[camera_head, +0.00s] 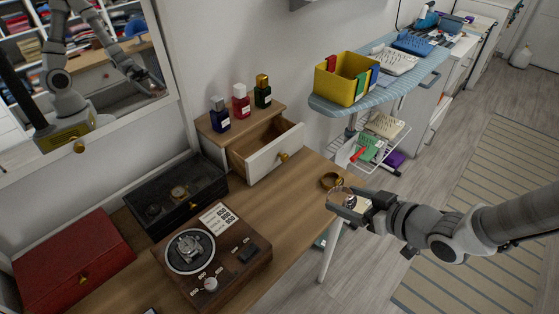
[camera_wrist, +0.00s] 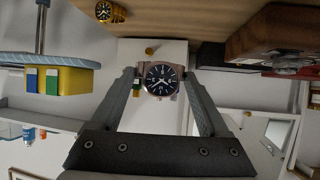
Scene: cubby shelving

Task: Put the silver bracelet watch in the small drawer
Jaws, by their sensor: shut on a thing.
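My gripper (camera_head: 345,198) is at the right end of the wooden table in the head view. It is shut on the silver bracelet watch (camera_wrist: 161,80), gripped between both fingertips in the wrist view, with its dark blue face toward the camera. In the head view the watch is small and partly hidden by the fingers. The small drawer (camera_head: 275,155), with a white front and gold knob, is pulled open from its wooden box, left of and beyond my gripper. Its white front (camera_wrist: 150,62) shows behind the watch in the wrist view. The visible inside of the drawer looks empty.
A gold watch (camera_head: 331,181) lies on the table near my gripper. Several bottles, including a red one (camera_head: 241,104), stand on the drawer box. A black watch case (camera_head: 177,193), a red box (camera_head: 72,262) and a wooden device (camera_head: 212,258) fill the left.

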